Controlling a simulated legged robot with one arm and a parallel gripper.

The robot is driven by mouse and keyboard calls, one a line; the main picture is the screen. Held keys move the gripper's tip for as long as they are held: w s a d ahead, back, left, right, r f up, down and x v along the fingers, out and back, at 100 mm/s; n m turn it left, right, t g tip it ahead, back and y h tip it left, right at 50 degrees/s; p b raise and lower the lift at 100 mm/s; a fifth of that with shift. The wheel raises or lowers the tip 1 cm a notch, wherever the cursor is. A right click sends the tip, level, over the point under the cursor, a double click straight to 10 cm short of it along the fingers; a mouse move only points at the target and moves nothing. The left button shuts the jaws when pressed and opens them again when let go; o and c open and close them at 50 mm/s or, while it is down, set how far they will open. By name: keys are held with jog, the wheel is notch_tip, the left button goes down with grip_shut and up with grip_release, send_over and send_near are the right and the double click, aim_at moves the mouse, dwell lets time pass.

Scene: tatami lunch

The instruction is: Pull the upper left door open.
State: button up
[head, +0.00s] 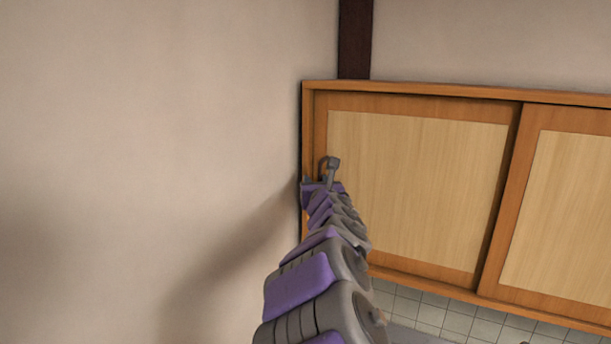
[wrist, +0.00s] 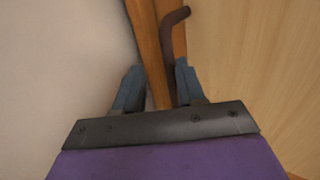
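The upper left door (head: 417,190) is a pale wood panel in an orange-brown frame, at the left of the wall cabinet. It looks shut against the cabinet's left side post. My gripper (head: 320,182) is at that left edge. In the wrist view, my gripper (wrist: 158,85) is open, with its two fingers apart. The orange-brown frame edge (wrist: 150,45) runs between them, and the door panel (wrist: 255,75) lies to the right. A dark hooked shape (wrist: 170,35) shows by the right finger; I cannot tell whether it is a handle or a shadow. Finger contact is unclear.
The upper right door (head: 560,215) is beside the left one. A plain wall (head: 160,130) stands close on the left of the cabinet. A dark post (head: 355,40) rises above it, and tiles (head: 430,311) show below. The space in front of the panels looks clear.

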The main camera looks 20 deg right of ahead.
jog(key=shift+w+d+f, duration=0.15)
jog(key=shift+w+d, duration=0.9)
jog(key=shift+d, duration=0.1)
jog(key=shift+s, duration=0.15)
jog(key=shift+c, duration=0.2)
jog(key=shift+s+a, duration=0.1)
jog(key=shift+a, duration=0.25)
jog(key=shift+c, duration=1.4)
grip_shut()
